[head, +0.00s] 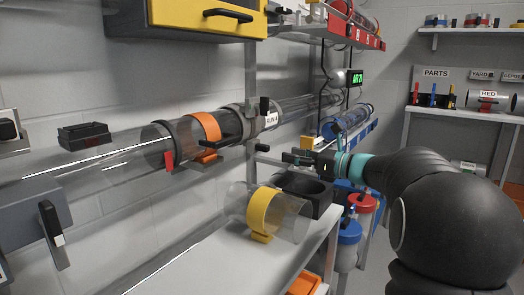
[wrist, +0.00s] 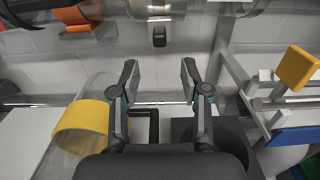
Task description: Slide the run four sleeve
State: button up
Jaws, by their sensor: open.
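A clear horizontal tube run (head: 110,158) crosses the wall in the head view, with a small label (head: 271,119) that seems to read RUN 4. A clear sleeve with an orange band (head: 206,128) and dark end rings sits around it; a dark handle sticks out near the band. In the wrist view the orange band (wrist: 72,16) shows at the top left. My gripper (wrist: 160,78) is open, with nothing between its fingers. In the head view my gripper (head: 298,157) is to the right of the sleeve and lower in the picture, apart from it.
A loose clear canister with a yellow band (head: 260,212) lies on the white bench (head: 190,262), beside a dark holder (head: 308,190). A yellow cabinet (head: 208,17) hangs above the run. A blue-ended tube (head: 347,120) is on a rack behind my gripper.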

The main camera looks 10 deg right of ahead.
aim_at(269, 150)
jog(key=x, duration=1)
grip_shut()
jog(key=shift+s, duration=0.1)
